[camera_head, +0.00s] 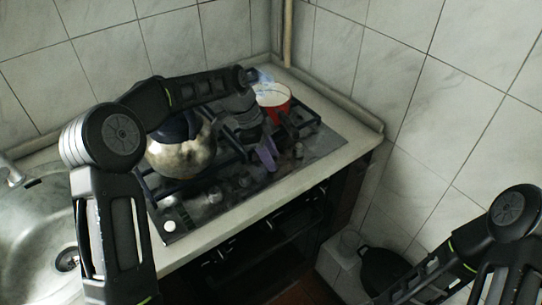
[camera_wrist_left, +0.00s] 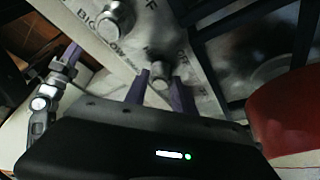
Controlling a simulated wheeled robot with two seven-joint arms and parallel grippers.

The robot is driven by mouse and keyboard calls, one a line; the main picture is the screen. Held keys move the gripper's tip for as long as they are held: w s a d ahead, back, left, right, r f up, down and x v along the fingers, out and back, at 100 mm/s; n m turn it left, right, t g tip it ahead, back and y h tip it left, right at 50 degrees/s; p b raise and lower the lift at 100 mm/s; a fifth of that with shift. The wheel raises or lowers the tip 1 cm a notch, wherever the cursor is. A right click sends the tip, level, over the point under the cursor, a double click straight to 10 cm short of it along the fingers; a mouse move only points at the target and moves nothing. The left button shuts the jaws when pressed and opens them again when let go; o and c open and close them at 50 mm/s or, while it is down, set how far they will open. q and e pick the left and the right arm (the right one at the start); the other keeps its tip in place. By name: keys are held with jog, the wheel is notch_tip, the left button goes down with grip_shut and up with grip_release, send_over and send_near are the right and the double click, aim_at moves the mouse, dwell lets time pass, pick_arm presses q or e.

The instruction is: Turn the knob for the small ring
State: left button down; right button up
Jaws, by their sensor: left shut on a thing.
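My left gripper (camera_head: 266,156) reaches over the stove to the front control panel, its purple fingers pointing down. In the left wrist view, my left gripper (camera_wrist_left: 161,88) is shut on a metal knob (camera_wrist_left: 159,70), one finger on each side. A second round knob (camera_wrist_left: 115,18) sits farther up on the panel, apart from the fingers. Printed letters show beside the knobs, only partly readable. My right arm shows at the lower right, but its gripper is outside the head view. A grey jointed part with a purple tip at the left of the wrist view may be that gripper; its jaws are unclear.
A shiny round kettle (camera_head: 181,155) stands on the left part of the stove, under my left arm. A red pot (camera_head: 273,97) stands at the back right and shows close in the left wrist view (camera_wrist_left: 285,118). The sink (camera_head: 35,225) is at the left.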

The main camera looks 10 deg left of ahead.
pick_arm(q)
jog(key=c, duration=1)
grip_release()
jog(key=shift+c, duration=0.2)
jog(key=v, duration=0.7)
jog(key=shift+r+b, duration=0.4)
jog(key=shift+a, duration=0.15)
